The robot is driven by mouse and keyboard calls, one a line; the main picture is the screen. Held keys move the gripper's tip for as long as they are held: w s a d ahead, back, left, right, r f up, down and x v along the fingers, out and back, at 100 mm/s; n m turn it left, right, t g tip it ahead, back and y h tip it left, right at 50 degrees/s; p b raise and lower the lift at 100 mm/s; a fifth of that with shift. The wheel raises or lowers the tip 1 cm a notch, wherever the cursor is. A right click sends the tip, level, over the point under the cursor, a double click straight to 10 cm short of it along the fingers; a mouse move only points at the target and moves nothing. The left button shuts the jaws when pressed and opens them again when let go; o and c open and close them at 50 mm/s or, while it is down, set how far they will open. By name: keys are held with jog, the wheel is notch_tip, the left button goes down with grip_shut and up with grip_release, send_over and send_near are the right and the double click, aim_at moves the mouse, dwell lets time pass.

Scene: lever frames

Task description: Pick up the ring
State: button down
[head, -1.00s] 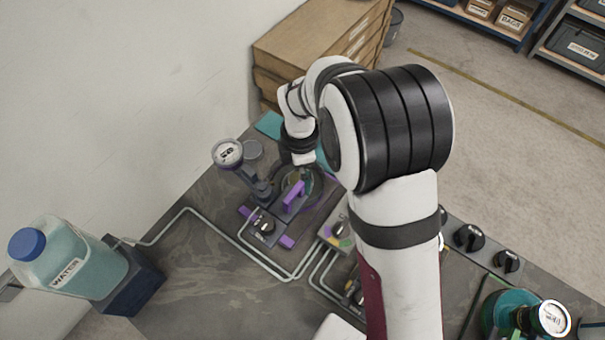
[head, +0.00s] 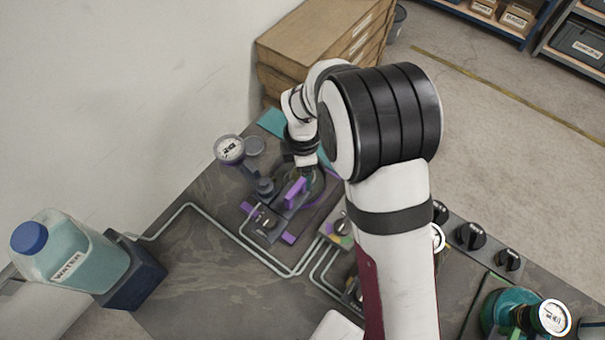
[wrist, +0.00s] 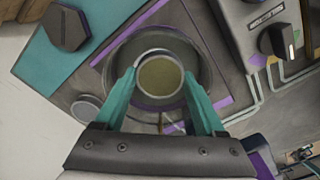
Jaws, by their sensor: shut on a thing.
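In the wrist view, a grey ring (wrist: 160,102) with an olive-yellow area inside it sits in the middle of a dark round bowl (wrist: 203,68). My gripper (wrist: 160,76) has its two teal fingers on either side of the ring, shut on it. The ring appears still within the bowl's outline; I cannot tell whether it is clear of the bottom. In the head view, my gripper (head: 305,166) is over the bowl area at the back of the bench. The ring is hidden there.
A purple handle (head: 295,192) and a gauge (head: 230,149) stand close to my gripper. A water jug (head: 70,255) is at the left. Thin pipes (head: 190,207) run across the bench. In the wrist view, a black knob (wrist: 279,41) is at upper right.

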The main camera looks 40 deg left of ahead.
notch_tip(320, 180, up, 4)
jog(key=shift+r, duration=0.2)
jog(key=w+d+r, duration=0.4)
jog(key=d+r, duration=0.2)
jog(key=d, duration=0.4)
jog(key=n, duration=0.4)
send_near(298, 176)
jog(key=shift+w+d, duration=0.1)
jog(key=shift+f, duration=4.1)
jog(key=shift+f, duration=0.15)
grip_release()
